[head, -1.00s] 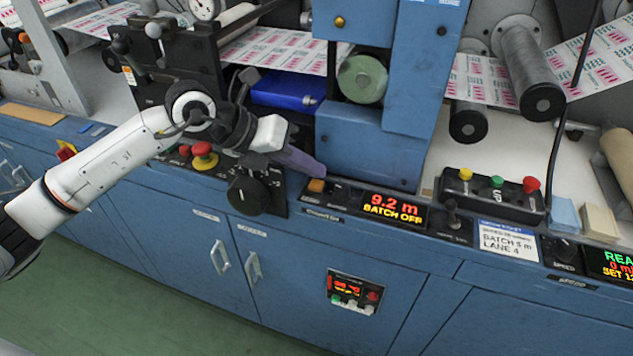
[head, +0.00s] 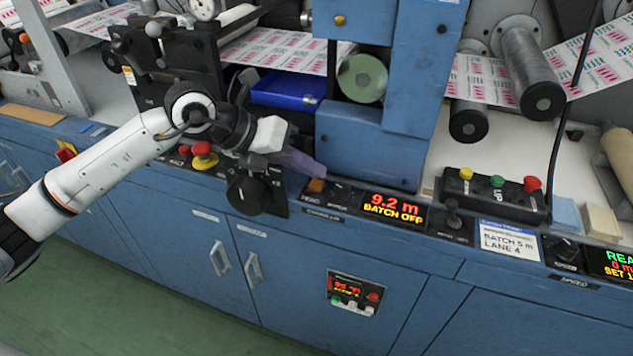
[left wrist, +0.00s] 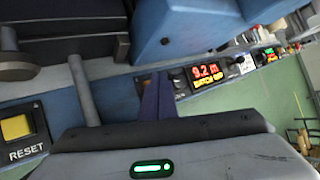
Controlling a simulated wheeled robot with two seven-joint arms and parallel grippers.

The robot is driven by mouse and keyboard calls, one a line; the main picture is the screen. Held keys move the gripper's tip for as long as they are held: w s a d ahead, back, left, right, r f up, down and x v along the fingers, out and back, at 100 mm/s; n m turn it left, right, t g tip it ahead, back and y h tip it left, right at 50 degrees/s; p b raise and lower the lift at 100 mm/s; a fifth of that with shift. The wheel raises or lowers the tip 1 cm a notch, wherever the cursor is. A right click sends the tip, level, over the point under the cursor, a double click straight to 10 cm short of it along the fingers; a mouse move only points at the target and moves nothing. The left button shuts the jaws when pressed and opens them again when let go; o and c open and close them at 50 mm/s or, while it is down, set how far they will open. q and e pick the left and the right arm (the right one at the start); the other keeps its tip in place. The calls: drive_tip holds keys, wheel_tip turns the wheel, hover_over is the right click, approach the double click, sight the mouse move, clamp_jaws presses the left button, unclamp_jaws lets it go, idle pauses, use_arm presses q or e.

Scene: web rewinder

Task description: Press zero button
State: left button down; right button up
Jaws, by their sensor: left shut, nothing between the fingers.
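The orange zero button (head: 316,185) sits at the left end of a black counter panel, beside the red and yellow display (head: 394,207) that reads 9.2 m and BATCH OFF. My left gripper (head: 313,167) is shut and empty. Its purple-grey fingertips are just behind and above the button in the head view; I cannot tell whether they touch it. My right gripper is not in view.
A red mushroom button (head: 202,150) on a yellow base stands below my left wrist. A joystick-like knob (head: 452,213) and a box with yellow, green and red buttons (head: 492,194) lie to the right. A yellow RESET button (left wrist: 16,127) shows in the left wrist view.

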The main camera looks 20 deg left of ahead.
sight(310, 186)
use_arm(q)
drive_tip(key=shift+s+d+f+b, duration=0.1)
drive_tip(key=shift+s+f+b, duration=0.2)
drive_tip(key=shift+f, duration=0.3)
drive_tip(key=shift+s+f+b, duration=0.15)
drive_tip(key=shift+f+b, duration=0.15)
drive_tip(key=shift+f, duration=0.3)
idle(0.8)
drive_tip(key=r+p, duration=0.2)
drive_tip(key=r, duration=0.1)
drive_tip(key=r+p, duration=0.1)
drive_tip(key=shift+w+r, duration=0.25)
drive_tip(key=shift+r, duration=0.05)
drive_tip(key=shift+r+p, duration=0.35)
drive_tip(key=shift+p, duration=0.05)
drive_tip(key=shift+r, duration=0.1)
idle(0.4)
